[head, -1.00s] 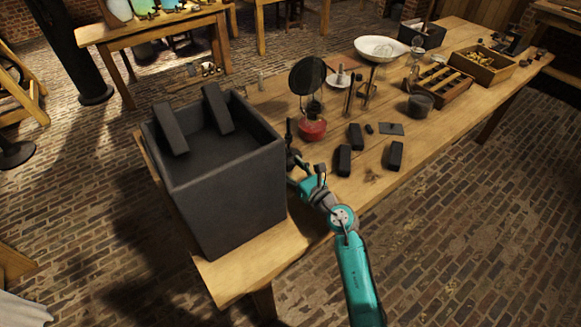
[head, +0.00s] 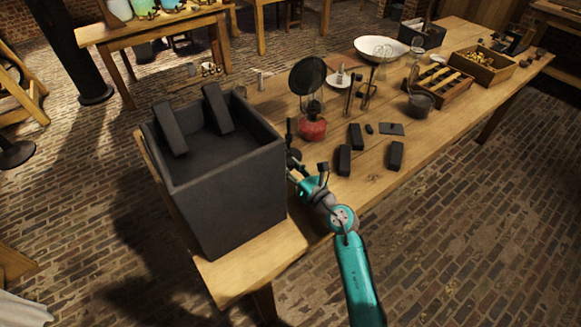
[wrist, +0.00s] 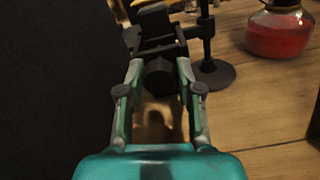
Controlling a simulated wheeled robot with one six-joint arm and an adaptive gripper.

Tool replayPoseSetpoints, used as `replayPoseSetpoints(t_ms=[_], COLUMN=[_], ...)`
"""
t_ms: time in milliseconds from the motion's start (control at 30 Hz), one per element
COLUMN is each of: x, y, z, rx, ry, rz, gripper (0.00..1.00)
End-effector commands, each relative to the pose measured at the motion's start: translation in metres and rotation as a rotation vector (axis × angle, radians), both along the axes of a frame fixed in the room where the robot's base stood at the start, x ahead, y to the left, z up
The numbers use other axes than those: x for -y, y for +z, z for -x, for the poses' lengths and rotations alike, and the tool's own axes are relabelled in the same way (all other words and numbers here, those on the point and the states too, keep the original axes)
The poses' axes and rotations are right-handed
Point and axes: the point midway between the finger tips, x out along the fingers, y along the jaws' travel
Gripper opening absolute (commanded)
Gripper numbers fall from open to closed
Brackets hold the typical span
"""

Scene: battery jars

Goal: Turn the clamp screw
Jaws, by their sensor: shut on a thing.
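The dark clamp screw's faceted head (wrist: 158,76) sits between the two fingers of my gripper (wrist: 160,72) in the wrist view. My gripper is shut on it. A dark clamp body (wrist: 158,30) is just beyond the head, beside a thin upright rod on a round black foot (wrist: 216,74). In the head view the stand (head: 289,132) rises close to the right side of the large dark box, and my gripper (head: 295,165) reaches to it. The clamp's details are too small to tell there, and the screw's shaft is hidden.
Bare wooden table (head: 375,178) lies at the front right.

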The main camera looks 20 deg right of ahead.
Motion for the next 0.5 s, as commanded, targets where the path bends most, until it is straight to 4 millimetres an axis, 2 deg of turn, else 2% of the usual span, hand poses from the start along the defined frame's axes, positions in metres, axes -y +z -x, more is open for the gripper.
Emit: replayPoseSetpoints(t_ms=[500], x=[0.0002], y=[0.0], z=[0.0], rx=[-0.145], ry=[0.0], rz=[-0.445], gripper=[0.0])
